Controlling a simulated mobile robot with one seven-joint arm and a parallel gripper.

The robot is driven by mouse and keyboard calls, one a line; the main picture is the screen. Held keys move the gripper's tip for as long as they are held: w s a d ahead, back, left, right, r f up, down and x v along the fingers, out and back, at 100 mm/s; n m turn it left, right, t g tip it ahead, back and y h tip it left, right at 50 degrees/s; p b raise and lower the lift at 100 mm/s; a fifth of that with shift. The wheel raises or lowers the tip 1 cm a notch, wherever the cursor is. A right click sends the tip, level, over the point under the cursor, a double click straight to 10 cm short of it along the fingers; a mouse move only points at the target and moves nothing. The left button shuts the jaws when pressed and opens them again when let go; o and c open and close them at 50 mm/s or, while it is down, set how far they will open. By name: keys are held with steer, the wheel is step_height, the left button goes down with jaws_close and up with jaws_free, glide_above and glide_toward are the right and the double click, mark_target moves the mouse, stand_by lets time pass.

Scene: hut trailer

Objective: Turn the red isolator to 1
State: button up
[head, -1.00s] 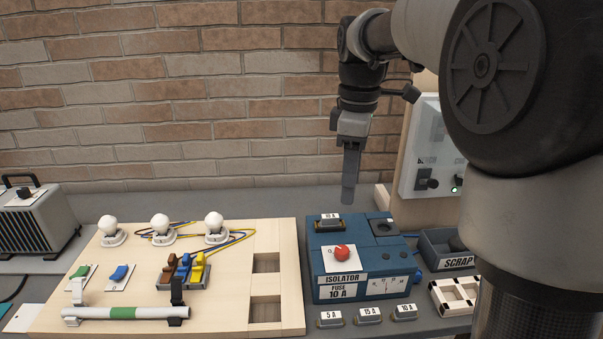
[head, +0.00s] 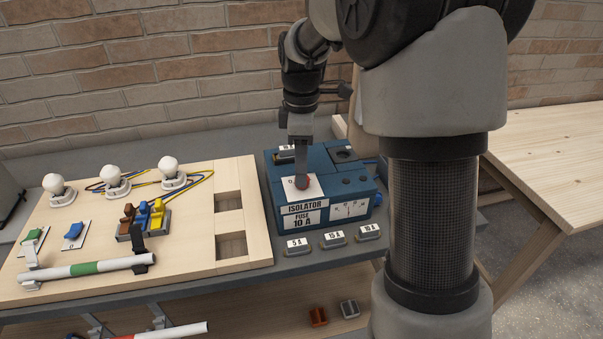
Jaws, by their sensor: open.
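The red isolator (head: 302,183) is a knob on a white plate on top of the blue box (head: 277,200), whose front label reads ISOLATOR, FUSE 10 A. A mark that looks like 0 shows on the plate left of the knob; the 1 mark cannot be made out. My gripper (head: 301,176) points down right over the knob and covers most of it. Its fingers are seen edge-on, and whether they touch the knob cannot be told. They are open. The knob's pointing direction is hidden.
Fuses marked 5 A (head: 298,246), 15 A (head: 334,240) and 10 A (head: 369,232) lie in front of the box. A wooden board (head: 257,222) with bulbs, wires and switches is on the left. A wooden table (head: 553,135) stands at right.

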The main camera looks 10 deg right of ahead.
steer(key=shift+f, duration=1.15)
steer(key=c, duration=1.1)
steer(key=shift+o, duration=0.2)
